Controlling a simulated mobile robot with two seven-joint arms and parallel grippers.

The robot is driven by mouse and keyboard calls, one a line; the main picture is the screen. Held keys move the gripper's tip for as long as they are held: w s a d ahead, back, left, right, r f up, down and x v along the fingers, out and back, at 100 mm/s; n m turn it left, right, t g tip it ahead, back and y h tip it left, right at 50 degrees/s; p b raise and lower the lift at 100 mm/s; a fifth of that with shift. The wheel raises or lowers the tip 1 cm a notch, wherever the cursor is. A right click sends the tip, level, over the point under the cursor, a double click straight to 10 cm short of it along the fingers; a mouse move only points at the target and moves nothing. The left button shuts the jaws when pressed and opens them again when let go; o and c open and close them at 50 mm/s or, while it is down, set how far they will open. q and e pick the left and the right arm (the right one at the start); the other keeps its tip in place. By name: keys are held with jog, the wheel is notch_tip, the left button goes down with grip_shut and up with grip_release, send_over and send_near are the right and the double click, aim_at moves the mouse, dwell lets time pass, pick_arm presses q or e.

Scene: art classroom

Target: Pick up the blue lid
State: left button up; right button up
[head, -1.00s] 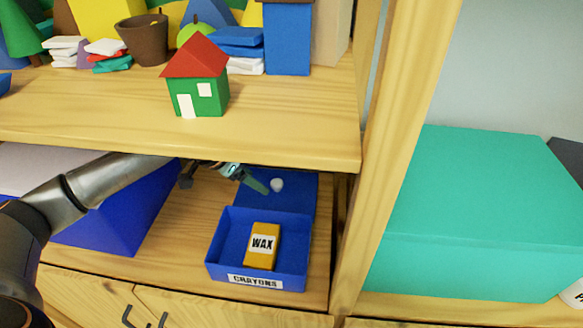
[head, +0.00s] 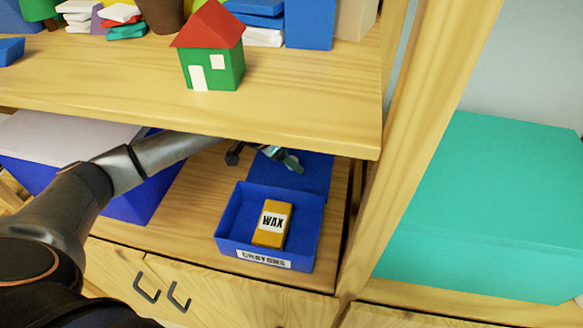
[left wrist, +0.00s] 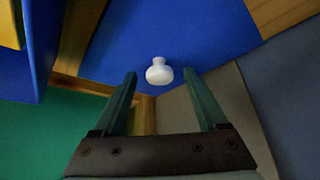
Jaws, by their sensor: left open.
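The blue lid (head: 316,174) is on the lower shelf, just behind the blue crayon box (head: 228,228). In the left wrist view the lid (left wrist: 205,32) fills the upper middle, with its round white knob (left wrist: 159,71) near its edge. My left gripper (head: 289,161) is over the lid under the upper shelf board. Its two green fingers are open, with the knob between and just beyond the tips (left wrist: 160,77) in the wrist picture. Whether they touch the knob I cannot tell. In the head view the gripper hides the knob. My right gripper is not in view.
A yellow WAX box (head: 271,224) lies inside the crayon box. The upper shelf (head: 300,100), with a toy house (head: 212,62), overhangs the lid closely. A large blue box (head: 132,205) stands left. An upright post (head: 420,115) and a teal box (head: 485,205) are right.

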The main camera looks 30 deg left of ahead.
pick_arm(q)
grip_shut()
dwell(0.5)
